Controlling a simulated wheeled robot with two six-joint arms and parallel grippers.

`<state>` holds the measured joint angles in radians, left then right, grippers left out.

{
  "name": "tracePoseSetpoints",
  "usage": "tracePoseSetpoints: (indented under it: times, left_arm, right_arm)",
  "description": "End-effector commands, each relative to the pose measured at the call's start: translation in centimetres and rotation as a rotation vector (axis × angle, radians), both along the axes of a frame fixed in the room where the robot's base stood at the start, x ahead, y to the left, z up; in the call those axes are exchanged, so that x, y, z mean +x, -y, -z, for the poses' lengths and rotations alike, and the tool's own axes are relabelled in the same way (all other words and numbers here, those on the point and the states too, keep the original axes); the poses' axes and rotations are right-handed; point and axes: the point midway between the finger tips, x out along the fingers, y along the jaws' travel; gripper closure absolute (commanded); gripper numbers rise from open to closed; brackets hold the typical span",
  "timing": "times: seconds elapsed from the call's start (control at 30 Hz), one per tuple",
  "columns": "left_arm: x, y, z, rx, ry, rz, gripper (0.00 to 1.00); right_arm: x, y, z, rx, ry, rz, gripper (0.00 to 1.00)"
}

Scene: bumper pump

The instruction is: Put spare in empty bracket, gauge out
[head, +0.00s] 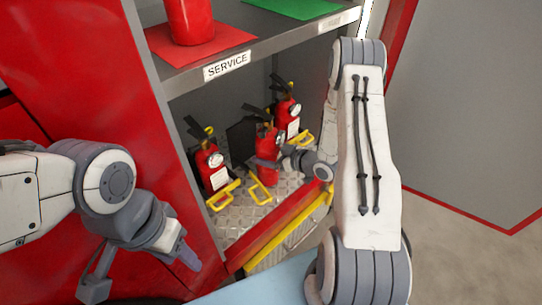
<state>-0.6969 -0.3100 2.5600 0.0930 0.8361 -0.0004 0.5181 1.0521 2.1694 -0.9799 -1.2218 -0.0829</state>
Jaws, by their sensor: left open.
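Three red fire extinguishers are in the lower bay of the red cabinet: a left one (205,160), a middle one (267,143) and a right one (287,110). White gauges show on their fronts. Yellow brackets show at the left (223,196), middle (260,192) and right (303,139). My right gripper (275,163) is at the middle extinguisher, with a finger across its lower body; it appears shut on it. The middle extinguisher is just behind the front of the middle bracket; whether its base touches the floor is unclear. My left gripper (142,272) is open and empty, outside the cabinet at lower left.
The upper shelf, labelled SERVICE (227,66), has a red mat (225,44) with a red cylinder (190,18) on it, and a green mat (295,7). A red and yellow sill (285,232) edges the bay. Open floor (455,250) lies at right.

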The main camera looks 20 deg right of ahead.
Motion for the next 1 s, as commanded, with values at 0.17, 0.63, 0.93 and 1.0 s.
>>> tracePoseSetpoints:
  times: [0.17,0.63,0.93,1.0]
  left_arm:
    - [0.0,0.0,0.2,0.000,0.000,0.000,0.50]
    - [0.0,0.0,0.8,0.000,0.000,0.000,0.50]
    - [0.0,0.0,1.2,0.000,0.000,0.000,0.50]
    - [0.0,0.0,1.3,0.000,0.000,0.000,0.50]
  right_arm:
    - [1.3,-0.3,-0.3,-0.001,0.013,-0.002,1.00]
    - [4.1,-1.3,0.0,-0.001,0.014,-0.001,1.00]
    - [5.8,-2.0,0.2,0.001,0.014,-0.001,1.00]
    - [6.2,-2.1,0.3,0.000,0.015,-0.001,1.00]
